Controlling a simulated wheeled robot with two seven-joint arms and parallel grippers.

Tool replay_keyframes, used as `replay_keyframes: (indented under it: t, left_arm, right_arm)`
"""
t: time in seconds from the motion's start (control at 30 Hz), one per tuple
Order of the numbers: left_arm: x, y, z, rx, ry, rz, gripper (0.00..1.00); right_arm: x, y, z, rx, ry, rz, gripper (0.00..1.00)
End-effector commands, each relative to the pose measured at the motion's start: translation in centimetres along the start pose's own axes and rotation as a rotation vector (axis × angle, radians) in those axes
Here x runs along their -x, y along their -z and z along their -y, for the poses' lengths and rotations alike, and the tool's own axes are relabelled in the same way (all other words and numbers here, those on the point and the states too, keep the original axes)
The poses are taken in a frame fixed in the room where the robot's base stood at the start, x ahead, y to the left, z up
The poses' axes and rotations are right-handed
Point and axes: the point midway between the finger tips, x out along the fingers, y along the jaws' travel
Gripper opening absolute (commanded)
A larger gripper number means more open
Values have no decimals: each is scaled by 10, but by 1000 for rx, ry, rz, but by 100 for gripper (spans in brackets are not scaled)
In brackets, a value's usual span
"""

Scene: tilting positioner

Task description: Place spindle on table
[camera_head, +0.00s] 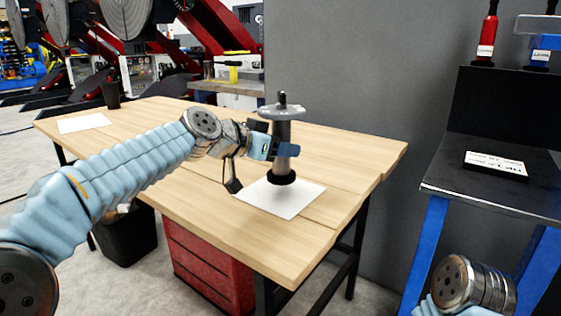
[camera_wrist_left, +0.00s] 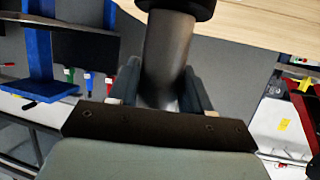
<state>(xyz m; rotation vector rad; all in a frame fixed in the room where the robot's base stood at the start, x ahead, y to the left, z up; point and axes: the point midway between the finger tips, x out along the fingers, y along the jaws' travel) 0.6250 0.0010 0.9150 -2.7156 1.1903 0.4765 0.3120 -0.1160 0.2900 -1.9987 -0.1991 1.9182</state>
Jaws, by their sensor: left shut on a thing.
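The spindle (camera_head: 282,133) is a grey upright cylinder with a wide flange and a dark knob at its top and a black ring at its lower end. My left gripper (camera_head: 284,150) is shut around its middle and holds it over a white sheet (camera_head: 292,204) on the wooden table (camera_head: 225,217). I cannot tell whether its lower end touches the sheet. In the left wrist view the spindle (camera_wrist_left: 168,55) stands between the two fingers, its black ring near the table edge at the top. My right gripper is out of view; only part of my right arm shows at bottom right.
Another white sheet (camera_head: 84,123) and a dark cup (camera_head: 111,94) are at the table's far left. A red drawer cabinet (camera_head: 205,268) and a black bin (camera_head: 127,238) stand below. A blue-legged dark bench (camera_head: 460,180) is at right. Much of the tabletop is clear.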

Motion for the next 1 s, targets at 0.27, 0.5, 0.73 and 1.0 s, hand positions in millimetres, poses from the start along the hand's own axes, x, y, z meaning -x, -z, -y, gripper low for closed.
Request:
replay_keyframes:
  t: [0.27,0.5,0.73,1.0]
  left_arm:
    - [-9,-26,0,-1,2,-4,0]
    - [-9,-26,0,-1,2,-3,0]
    - [-11,-30,0,0,1,2,67]
    - [-11,-30,0,0,1,2,74]
  right_arm:
    - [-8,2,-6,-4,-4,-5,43]
    - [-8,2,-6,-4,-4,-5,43]
    - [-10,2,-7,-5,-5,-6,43]
    - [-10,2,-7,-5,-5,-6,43]
